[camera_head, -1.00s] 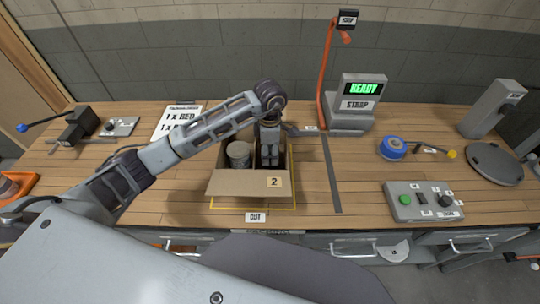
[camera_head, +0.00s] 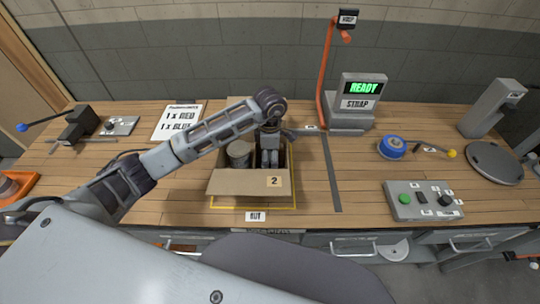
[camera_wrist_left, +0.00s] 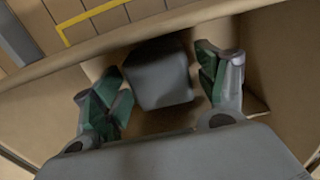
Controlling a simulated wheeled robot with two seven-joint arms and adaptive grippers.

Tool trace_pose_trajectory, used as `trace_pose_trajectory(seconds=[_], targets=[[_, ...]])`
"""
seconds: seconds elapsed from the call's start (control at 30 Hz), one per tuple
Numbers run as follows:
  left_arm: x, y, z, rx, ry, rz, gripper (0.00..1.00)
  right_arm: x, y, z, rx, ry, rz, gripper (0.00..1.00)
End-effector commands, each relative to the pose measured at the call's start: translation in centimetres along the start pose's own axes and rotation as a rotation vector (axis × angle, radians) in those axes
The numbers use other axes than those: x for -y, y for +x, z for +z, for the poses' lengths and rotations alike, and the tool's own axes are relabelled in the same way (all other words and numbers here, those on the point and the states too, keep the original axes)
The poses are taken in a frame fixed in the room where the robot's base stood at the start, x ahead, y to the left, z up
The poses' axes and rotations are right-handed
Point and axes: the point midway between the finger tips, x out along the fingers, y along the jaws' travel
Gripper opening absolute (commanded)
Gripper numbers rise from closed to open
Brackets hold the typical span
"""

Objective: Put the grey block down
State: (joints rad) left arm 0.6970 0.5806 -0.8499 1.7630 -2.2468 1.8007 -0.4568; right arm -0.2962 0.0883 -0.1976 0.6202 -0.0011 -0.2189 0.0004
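The grey block (camera_wrist_left: 160,75) shows in the left wrist view inside the cardboard box (camera_wrist_left: 280,50), between the fingers of my left gripper (camera_wrist_left: 163,85). The fingers stand apart on either side of it, with narrow gaps seeming to show. Whether the block rests on the box floor is hard to tell. In the head view my left gripper (camera_head: 269,152) reaches down into the right part of the box (camera_head: 236,183), which hides the fingertips and the block. My right gripper is not in view.
A yellow outline (camera_head: 285,208) surrounds the box on the wooden bench. A screen reading READY (camera_head: 363,88), a blue roll (camera_head: 391,147) and a button panel (camera_head: 422,200) are to the right.

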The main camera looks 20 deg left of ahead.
Motion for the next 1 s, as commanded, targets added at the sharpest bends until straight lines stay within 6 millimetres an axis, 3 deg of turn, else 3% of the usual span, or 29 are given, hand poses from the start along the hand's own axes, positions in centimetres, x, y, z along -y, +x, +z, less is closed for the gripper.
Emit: trace_pose_trajectory(seconds=[0.23, 0.5, 1.0], targets=[[0.0, 0.0, 0.0, 0.0, 0.0, 0.0, 0.74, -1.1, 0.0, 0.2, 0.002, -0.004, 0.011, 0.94], [0.0, -0.4, 0.0, 0.0, 0.0, 0.0, 0.74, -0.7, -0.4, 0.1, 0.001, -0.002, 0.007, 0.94], [-0.1, -6.0, 0.0, 0.001, 0.0, 0.003, 0.74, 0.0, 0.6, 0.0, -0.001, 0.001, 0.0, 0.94]])
